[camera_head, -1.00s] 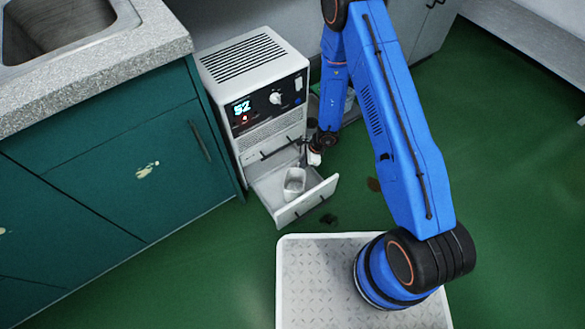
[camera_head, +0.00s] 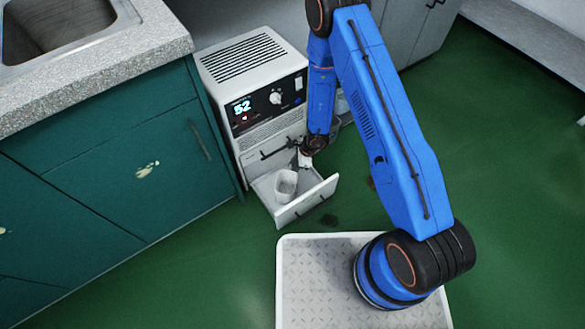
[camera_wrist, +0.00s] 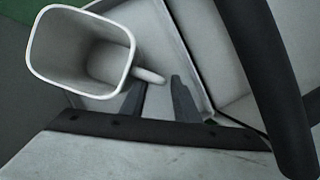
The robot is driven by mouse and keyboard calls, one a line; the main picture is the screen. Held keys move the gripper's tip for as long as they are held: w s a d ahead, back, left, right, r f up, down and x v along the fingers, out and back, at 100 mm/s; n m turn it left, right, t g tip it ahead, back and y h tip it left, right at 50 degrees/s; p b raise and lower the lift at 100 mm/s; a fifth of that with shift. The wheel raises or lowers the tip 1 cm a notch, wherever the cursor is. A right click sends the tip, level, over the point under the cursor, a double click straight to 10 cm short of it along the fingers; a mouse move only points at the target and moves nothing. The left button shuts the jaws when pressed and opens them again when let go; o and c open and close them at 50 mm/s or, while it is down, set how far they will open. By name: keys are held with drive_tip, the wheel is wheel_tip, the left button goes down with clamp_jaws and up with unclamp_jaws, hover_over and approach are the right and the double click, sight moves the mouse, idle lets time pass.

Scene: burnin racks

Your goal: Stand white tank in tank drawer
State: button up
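The white tank (camera_head: 286,184), an open-topped cup with a short handle, stands about upright inside the pulled-out tank drawer (camera_head: 312,200) at the bottom of the white unit. In the wrist view the tank (camera_wrist: 82,50) is at upper left, its opening facing the camera and its handle pointing toward my fingers. My gripper (camera_head: 304,160) is at the drawer's right inner side, beside the tank. In the wrist view my gripper (camera_wrist: 158,88) has its two fingers apart, with the handle's end close to the tips. Whether a finger touches it cannot be told.
The white unit (camera_head: 250,75) with a lit display stands right of a teal cabinet (camera_head: 120,170). A black bar handle (camera_head: 275,150) crosses the unit's front above the drawer. Green floor (camera_head: 500,200) is clear to the right.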

drive_tip(key=v, duration=1.2)
drive_tip(key=shift+d+r, duration=0.1)
idle(0.5)
